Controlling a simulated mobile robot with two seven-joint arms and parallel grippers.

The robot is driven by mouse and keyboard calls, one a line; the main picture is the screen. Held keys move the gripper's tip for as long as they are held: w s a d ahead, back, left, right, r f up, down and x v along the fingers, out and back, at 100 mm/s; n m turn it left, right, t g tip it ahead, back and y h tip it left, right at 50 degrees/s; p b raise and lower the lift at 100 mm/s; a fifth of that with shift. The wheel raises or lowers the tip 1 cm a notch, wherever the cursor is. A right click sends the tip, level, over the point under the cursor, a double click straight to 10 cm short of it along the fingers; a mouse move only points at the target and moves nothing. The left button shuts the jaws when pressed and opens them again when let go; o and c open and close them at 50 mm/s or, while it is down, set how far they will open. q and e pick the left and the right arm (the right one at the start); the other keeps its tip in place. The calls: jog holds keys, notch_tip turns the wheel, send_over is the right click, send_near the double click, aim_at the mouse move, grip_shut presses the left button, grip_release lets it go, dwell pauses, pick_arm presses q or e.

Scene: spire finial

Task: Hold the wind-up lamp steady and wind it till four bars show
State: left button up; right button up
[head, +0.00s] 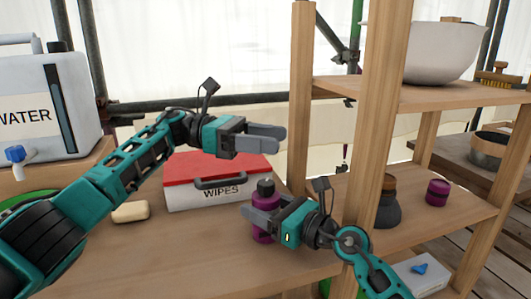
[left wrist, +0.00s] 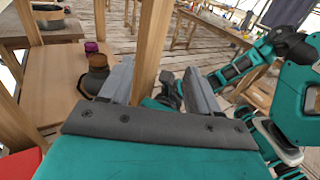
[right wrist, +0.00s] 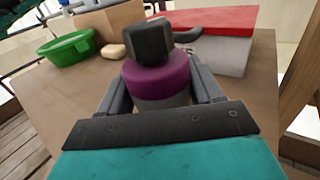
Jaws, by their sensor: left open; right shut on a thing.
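The wind-up lamp appears to be the purple cylinder (head: 263,236) with a dark blocky top, standing on the wooden surface in front of the wipes box. My right gripper (head: 254,211) is shut around its body. In the right wrist view the purple lamp body (right wrist: 158,82) sits between both fingers, with a grey band below the purple. No crank or bars can be made out from here. My left gripper (head: 279,137) is open and empty, above and behind the lamp, in front of the wipes box. In the left wrist view nothing is between its fingers (left wrist: 157,85).
The red-lidded wipes box (head: 220,185) stands behind the lamp. A wooden shelf post (head: 377,120) rises right of it. A dark pot (head: 386,208) and a purple jar (head: 437,192) stand on the shelf. A tan block (head: 131,211) and a water container (head: 50,105) are left.

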aim_at(266, 182)
pick_arm(q)
jog(key=shift+s+d+r+y, duration=0.15)
jog(key=shift+s+d+y, duration=0.15)
jog(key=shift+s+y, duration=0.1)
jog(key=s+d+n+t+y, duration=0.25)
jog(key=s+n+y, duration=0.25)
jog(key=n+y, duration=0.55)
jog(key=w+a+f+n+t+y, duration=0.1)
jog(key=f+n+t, duration=0.1)
jog(key=n, duration=0.1)
jog(key=w+a+f+n+t+y, duration=0.1)
jog(key=w+f+n+t+y, duration=0.1)
jog(key=f+n, duration=0.1)
jog(key=w+a+f+n+t+y, duration=0.1)
jog(key=w+f+n+t+y, duration=0.1)
jog(key=f+n, duration=0.1)
jog(key=shift+w+a+f+n+t, duration=0.15)
jog(key=shift+n+t, duration=0.1)
jog(key=shift+n, duration=0.2)
